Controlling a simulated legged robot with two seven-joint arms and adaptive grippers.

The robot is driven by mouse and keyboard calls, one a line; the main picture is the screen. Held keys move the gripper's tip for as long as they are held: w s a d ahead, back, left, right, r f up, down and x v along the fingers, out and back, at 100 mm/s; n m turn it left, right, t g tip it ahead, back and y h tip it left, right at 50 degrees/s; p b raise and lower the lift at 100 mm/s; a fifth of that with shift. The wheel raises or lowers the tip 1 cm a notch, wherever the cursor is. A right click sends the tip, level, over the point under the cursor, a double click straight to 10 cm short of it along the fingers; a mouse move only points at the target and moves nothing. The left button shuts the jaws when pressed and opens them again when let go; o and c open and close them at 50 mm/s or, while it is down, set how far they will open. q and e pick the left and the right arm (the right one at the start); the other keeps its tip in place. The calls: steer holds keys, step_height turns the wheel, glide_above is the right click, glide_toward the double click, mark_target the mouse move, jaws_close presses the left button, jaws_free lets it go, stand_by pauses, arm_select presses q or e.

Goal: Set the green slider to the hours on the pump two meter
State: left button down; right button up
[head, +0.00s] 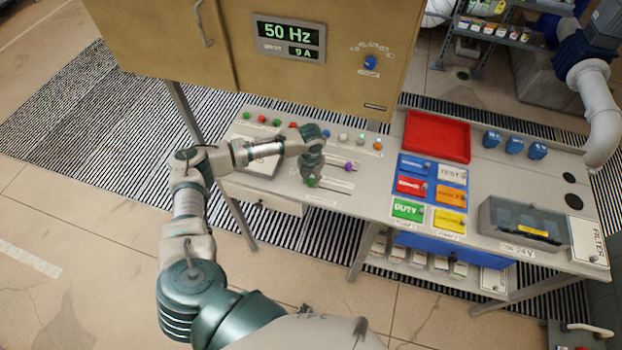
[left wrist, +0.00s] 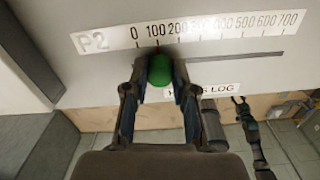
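The green slider (head: 311,182) is on the sloping console, below the purple slider (head: 348,167). In the left wrist view its round green knob (left wrist: 160,72) sits by the P2 scale (left wrist: 190,30), which runs from 0 to 700. Its red pointer is near 100. My left gripper (head: 312,172) reaches down over it. In the wrist view the left fingers (left wrist: 160,85) are close against both sides of the knob and look shut on it. The cabinet meter (head: 289,39) reads 50 Hz and 0 A; I cannot read hours there.
A row of coloured buttons and lamps (head: 343,138) lies behind the sliders. A red tray (head: 437,137), coloured label blocks (head: 411,186) and a clear-lidded box (head: 522,224) stand to the right. A partly hidden LOG label (left wrist: 221,88) is below the slot.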

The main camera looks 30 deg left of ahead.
mark_target(323, 188)
arm_select(q)
steer(key=shift+w+d+r+p, duration=0.15)
steer(key=shift+d+p, duration=0.15)
steer(key=shift+d, duration=0.35)
steer(key=shift+w+d+f+p, duration=0.1)
steer(key=shift+w+d+p, duration=0.15)
steer(key=shift+d, duration=0.4)
steer(key=shift+w+d+r+p, duration=0.1)
steer(key=shift+d+p, duration=0.25)
steer(key=shift+d, duration=0.45)
steer(key=c, duration=0.9)
jaws_free()
step_height(323, 188, up, 12)
steer(key=shift+w+f, duration=0.1)
steer(key=shift+f, duration=0.1)
